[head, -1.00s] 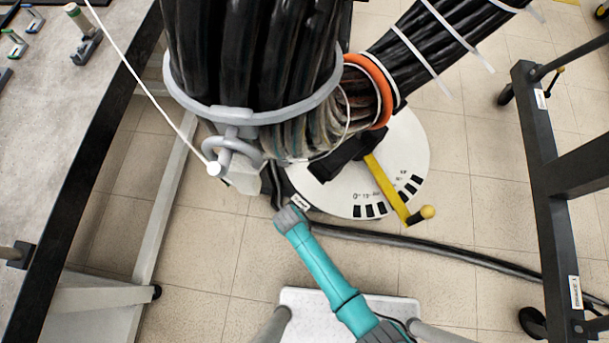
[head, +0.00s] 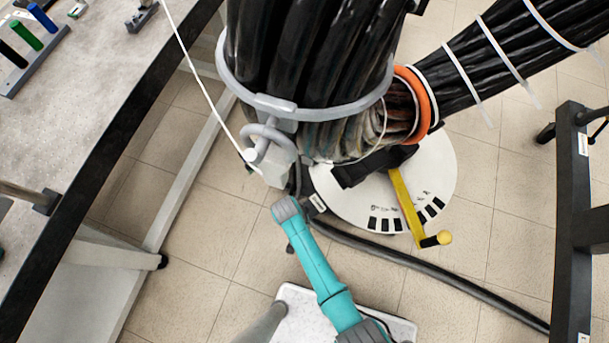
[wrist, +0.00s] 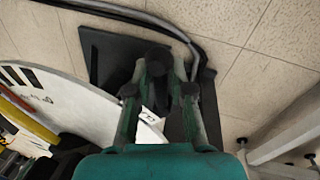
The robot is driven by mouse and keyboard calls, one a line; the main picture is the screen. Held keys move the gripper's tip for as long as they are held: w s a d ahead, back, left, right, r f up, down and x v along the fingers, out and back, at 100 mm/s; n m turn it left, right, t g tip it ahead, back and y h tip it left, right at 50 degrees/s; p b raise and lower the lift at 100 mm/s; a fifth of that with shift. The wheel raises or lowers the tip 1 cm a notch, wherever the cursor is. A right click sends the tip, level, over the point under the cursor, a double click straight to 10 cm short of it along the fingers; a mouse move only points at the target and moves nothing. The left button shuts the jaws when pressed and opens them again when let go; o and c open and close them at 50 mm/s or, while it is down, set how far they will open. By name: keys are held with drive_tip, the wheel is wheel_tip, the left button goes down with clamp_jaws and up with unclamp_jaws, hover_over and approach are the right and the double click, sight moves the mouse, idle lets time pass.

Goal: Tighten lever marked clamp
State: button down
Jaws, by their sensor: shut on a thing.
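A small white label (head: 318,202) on a dark part sits at the left edge of the white disc, beside the end of my arm; its print is too small to read. It may mark the clamp lever. My arm's end hides my gripper in the head view. In the wrist view my gripper (wrist: 160,96) has its dark green fingers closed around a dark, narrow thing with a rounded end (wrist: 157,58), which I cannot tell for sure is the clamp lever. A black flat plate (wrist: 103,62) lies just beyond and left of it.
A white disc (head: 345,207) with black marks and a yellow crank (head: 405,205) stands right of my arm. Thick black cables (head: 300,50) hang above. A black hose (head: 440,275) runs along the floor. A bench (head: 110,120) stands left, a dark frame (head: 575,200) right.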

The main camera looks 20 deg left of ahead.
drive_tip(key=shift+s+f, duration=0.1)
drive_tip(key=shift+s, duration=0.1)
drive_tip(key=c, duration=1)
unclamp_jaws()
drive_tip(key=shift+c, duration=0.2)
drive_tip(key=shift+w, duration=0.1)
drive_tip(key=shift+a+r, duration=0.1)
drive_tip(key=shift+r, duration=0.2)
wheel_tip(320, 180, up, 11)
drive_tip(key=a, duration=0.2)
drive_tip(key=shift+s+r, duration=0.15)
drive_tip(key=shift+s, duration=0.05)
drive_tip(key=shift+a, duration=0.1)
